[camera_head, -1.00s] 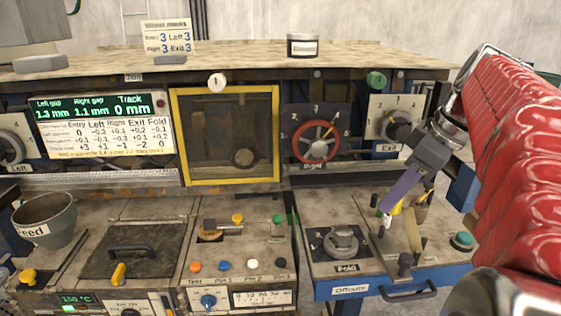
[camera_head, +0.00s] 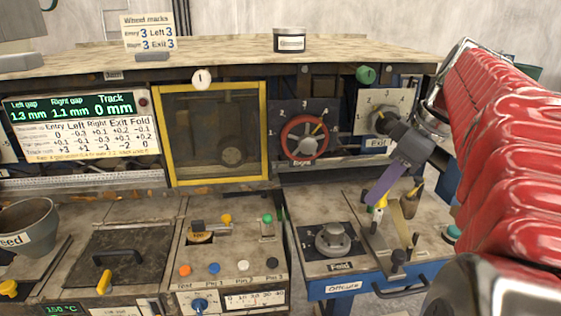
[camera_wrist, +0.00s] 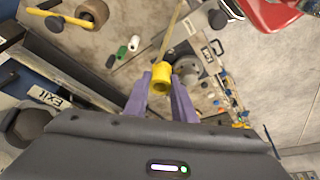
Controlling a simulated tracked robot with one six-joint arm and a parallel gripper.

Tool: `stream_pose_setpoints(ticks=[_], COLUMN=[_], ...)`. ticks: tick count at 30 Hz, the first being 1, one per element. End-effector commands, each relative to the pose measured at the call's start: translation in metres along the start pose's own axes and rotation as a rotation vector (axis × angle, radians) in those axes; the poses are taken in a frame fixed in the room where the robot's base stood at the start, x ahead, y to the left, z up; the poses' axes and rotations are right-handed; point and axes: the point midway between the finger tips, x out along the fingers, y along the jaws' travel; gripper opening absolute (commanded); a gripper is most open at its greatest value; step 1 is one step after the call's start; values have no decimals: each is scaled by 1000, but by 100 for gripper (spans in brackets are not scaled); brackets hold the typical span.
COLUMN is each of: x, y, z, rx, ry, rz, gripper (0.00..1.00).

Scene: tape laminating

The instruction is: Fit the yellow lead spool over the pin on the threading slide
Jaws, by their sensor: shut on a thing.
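Dark upright posts (camera_head: 398,257) stand near this bar. I cannot tell which one is the threading slide's pin, or the spool's height above it.
White (camera_wrist: 133,43) and green (camera_wrist: 122,51) pieces stand left of the spool in the wrist view. The Fold dial (camera_head: 333,240) lies left of my gripper, the Exit dial (camera_head: 386,116) behind it. A blue-edged drawer (camera_head: 340,285) fronts the bench.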

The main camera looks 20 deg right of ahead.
Motion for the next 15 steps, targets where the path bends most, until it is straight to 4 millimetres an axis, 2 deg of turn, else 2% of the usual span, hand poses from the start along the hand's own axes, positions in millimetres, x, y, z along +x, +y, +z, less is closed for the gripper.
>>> stream_pose_setpoints(ticks=[15], x=[16], y=[0], z=[8], rx=[2], ry=[0], rz=[0], gripper=[2])
